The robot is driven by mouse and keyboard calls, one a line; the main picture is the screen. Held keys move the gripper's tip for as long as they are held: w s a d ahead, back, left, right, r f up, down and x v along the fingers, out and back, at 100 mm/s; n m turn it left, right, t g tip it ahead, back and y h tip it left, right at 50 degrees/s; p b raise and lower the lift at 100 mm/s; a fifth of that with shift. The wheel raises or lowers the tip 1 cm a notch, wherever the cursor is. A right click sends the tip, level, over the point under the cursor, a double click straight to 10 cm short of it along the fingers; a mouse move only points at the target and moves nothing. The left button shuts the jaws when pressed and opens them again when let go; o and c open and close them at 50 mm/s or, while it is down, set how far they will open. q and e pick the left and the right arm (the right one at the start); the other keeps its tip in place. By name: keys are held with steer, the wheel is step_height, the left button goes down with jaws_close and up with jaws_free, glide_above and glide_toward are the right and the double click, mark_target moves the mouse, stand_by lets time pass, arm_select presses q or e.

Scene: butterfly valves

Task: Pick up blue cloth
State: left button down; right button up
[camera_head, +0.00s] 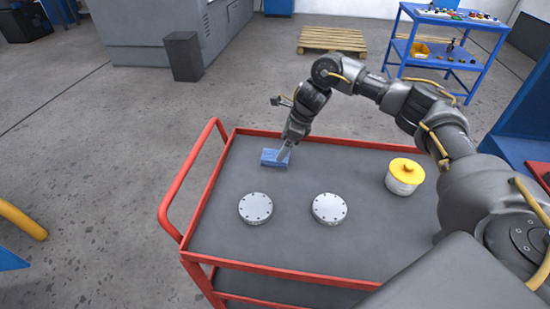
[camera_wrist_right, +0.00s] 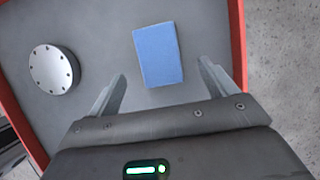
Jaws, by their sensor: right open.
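The blue cloth (camera_head: 272,158) is a small folded rectangle lying flat on the grey top of the red cart, near its far left corner. In the right wrist view the cloth (camera_wrist_right: 158,54) lies ahead of and between my fingers. My right gripper (camera_head: 284,152) reaches down over the cloth from above and hides part of it in the head view. In the right wrist view my right gripper (camera_wrist_right: 163,78) has its two fingers spread wide with nothing between the tips but the cloth below. My left gripper is not in view.
The red cart (camera_head: 203,185) has a raised rim. Two round metal discs (camera_head: 256,208) (camera_head: 330,209) lie on its top, and a white tub with a yellow lid (camera_head: 404,176) stands to the right. A blue trolley (camera_head: 455,22) and a pallet (camera_head: 332,39) are behind.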

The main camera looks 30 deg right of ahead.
mark_target(276, 155)
steer(key=x, duration=0.1)
steer(key=p+x, duration=0.1)
steer(key=x, duration=0.2)
steer(key=shift+w+a+f, duration=0.1)
steer(key=shift+a+f, duration=0.05)
steer(key=shift+a, duration=0.2)
steer(key=shift+f, duration=0.25)
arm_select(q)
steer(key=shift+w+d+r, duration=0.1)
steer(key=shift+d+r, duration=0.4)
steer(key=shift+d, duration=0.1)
arm_select(e)
steer(key=shift+f, duration=0.1)
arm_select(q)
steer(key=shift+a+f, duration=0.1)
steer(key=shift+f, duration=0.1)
arm_select(e)
steer(key=shift+f, duration=0.15)
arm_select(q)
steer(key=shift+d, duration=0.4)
arm_select(e)
steer(key=c, duration=1.1)
